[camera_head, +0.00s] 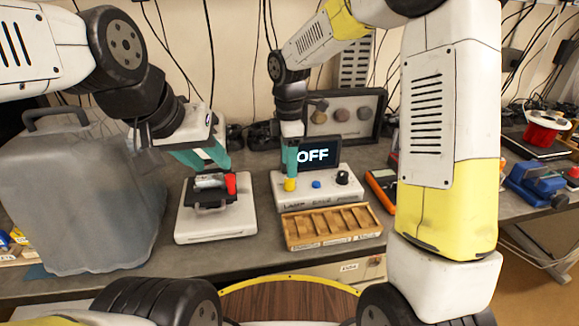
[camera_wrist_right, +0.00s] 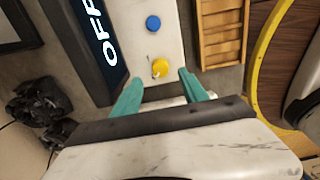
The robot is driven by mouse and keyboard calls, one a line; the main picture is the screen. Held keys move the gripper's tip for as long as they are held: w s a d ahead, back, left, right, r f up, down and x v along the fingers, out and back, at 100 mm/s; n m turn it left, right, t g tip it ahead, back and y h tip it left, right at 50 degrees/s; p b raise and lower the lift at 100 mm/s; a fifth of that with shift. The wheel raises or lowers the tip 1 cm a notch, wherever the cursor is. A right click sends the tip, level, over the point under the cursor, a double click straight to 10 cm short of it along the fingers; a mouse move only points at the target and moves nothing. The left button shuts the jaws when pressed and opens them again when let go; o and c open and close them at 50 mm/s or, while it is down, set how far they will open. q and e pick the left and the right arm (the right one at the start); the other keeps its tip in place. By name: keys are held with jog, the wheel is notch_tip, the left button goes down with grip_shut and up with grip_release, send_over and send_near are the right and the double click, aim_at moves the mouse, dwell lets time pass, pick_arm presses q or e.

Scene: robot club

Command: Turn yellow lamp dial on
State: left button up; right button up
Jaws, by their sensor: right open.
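The yellow lamp dial (camera_head: 290,184) is the leftmost control on a white console (camera_head: 325,191). In the right wrist view the dial (camera_wrist_right: 160,67) has a small pale mark and lies just ahead of the gap between my fingertips. The console's screen (camera_head: 314,154) reads "OFF". My right gripper (camera_head: 291,170) is open, pointing down just above the dial; contact cannot be made out. My left gripper (camera_head: 212,170) is over a grey and red item (camera_head: 215,182) on a white device (camera_head: 215,225); whether it grips the item is unclear.
A blue knob (camera_head: 316,184) and a black knob (camera_head: 342,177) sit right of the dial. A wooden compartment tray (camera_head: 333,226) stands in front of the console. A large grey jerrycan (camera_head: 80,195) stands at left, an orange-edged meter (camera_head: 381,188) at right.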

aim_at(289, 184)
jog(key=shift+f, duration=2.65)
grip_shut()
